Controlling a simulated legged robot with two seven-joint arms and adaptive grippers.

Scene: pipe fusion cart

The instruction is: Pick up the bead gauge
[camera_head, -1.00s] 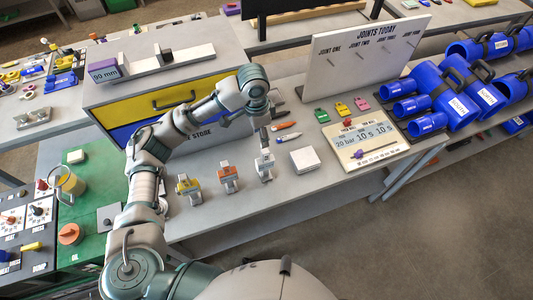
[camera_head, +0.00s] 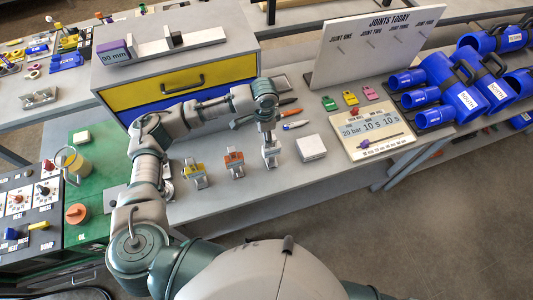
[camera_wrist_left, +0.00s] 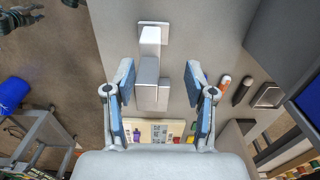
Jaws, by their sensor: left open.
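Three small clamp-like tools stand in a row on the grey bench: one yellow-marked (camera_head: 195,173), one orange-marked (camera_head: 234,164) and one plain grey-white (camera_head: 270,154). No readable label shows which is the bead gauge. My left gripper (camera_head: 268,136) points down at the grey-white tool. In the left wrist view the open fingers of my left gripper (camera_wrist_left: 161,88) stand on either side of this pale tool (camera_wrist_left: 148,70), with gaps on both sides. Contact is not visible. My right gripper is out of view.
A white square block (camera_head: 311,147) lies just right of the tool. Pens (camera_head: 294,125) lie behind it. A display panel (camera_head: 372,134) and blue pipe fittings (camera_head: 465,95) stand to the right. A yellow-and-blue drawer unit (camera_head: 180,85) stands behind my arm.

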